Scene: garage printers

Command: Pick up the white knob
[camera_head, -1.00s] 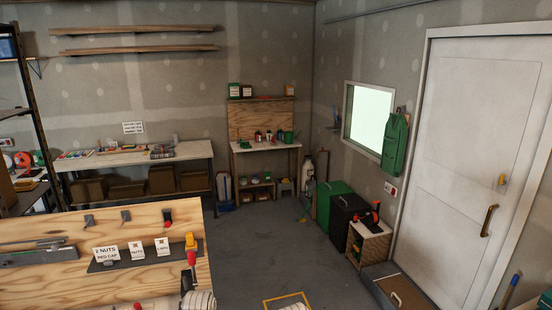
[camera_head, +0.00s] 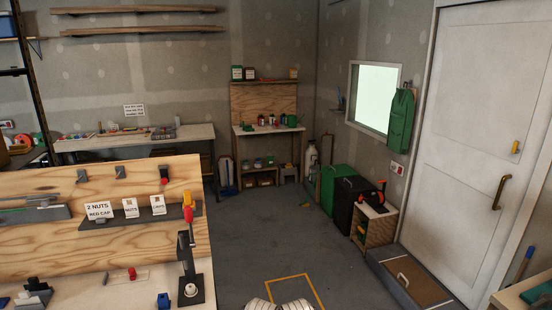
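A small white rounded piece (camera_head: 191,289) sits at the foot of a black stand with a red lever, at the right end of the near bench. It may be the white knob, but it is too small to be sure. Neither of my grippers can be made out. Only pale ribbed parts, which look like my own, show at the bottom edge, well right of the bench.
The near bench has a plywood back panel (camera_head: 130,218) with label cards and a dark shelf. A red knob (camera_head: 132,273) and a blue piece (camera_head: 163,300) are on its top. The floor (camera_head: 270,240) right of the bench is clear, with a yellow outline (camera_head: 295,277).

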